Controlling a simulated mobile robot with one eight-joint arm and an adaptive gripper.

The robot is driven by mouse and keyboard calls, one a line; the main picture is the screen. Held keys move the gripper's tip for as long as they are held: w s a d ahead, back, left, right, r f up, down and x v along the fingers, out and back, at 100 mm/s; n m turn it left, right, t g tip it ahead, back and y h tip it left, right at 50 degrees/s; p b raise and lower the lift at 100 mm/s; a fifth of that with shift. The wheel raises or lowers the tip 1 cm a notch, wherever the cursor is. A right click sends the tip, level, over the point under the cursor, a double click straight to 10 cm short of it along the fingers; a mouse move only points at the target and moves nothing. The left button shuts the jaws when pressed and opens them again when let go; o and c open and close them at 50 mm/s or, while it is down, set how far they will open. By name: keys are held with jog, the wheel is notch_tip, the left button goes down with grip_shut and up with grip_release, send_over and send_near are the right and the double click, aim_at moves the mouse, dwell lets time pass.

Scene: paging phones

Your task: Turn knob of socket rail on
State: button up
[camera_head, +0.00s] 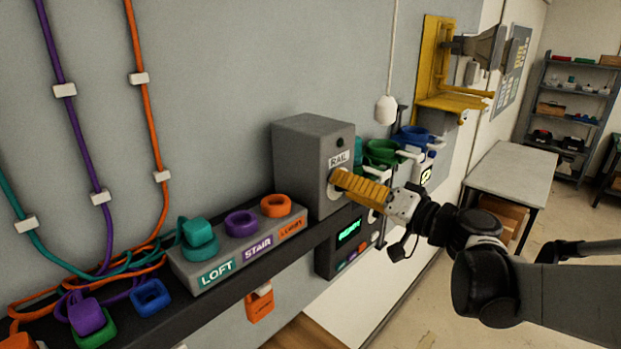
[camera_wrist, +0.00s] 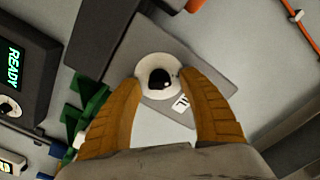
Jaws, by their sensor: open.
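The socket rail is a grey box (camera_head: 300,160) labelled RAIL on the dark wall shelf; its front also shows in the wrist view (camera_wrist: 206,68). Its knob (camera_wrist: 160,80) is a dark round cap on a pale disc, seen in the wrist view between my fingertips. My gripper (camera_head: 338,183), with ribbed orange-yellow fingers, is at the box's front face. In the wrist view the fingers (camera_wrist: 158,85) are apart, one on each side of the knob. I cannot tell whether they touch it. In the head view the fingers hide the knob.
A grey block (camera_head: 240,245) labelled LOFT, STAIR and LOBBY holds coloured rings left of the box. A dark READY display unit (camera_head: 345,240) is below. Green (camera_head: 382,152) and blue (camera_head: 412,136) items stand behind the gripper. A white pull (camera_head: 386,109) hangs above.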

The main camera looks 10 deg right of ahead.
grip_shut()
jog(key=shift+m, duration=0.4)
jog(key=m+b, duration=0.1)
jog(key=m, duration=0.3)
jog(key=shift+d+f+b, duration=0.1)
jog(key=shift+b, duration=0.3)
jog(key=m+b, duration=0.1)
jog(key=m, duration=0.3)
jog(key=m+b, duration=0.1)
jog(key=m, duration=0.4)
jog(key=shift+f, duration=0.1)
jog(key=m+b, duration=0.1)
jog(key=m, duration=0.3)
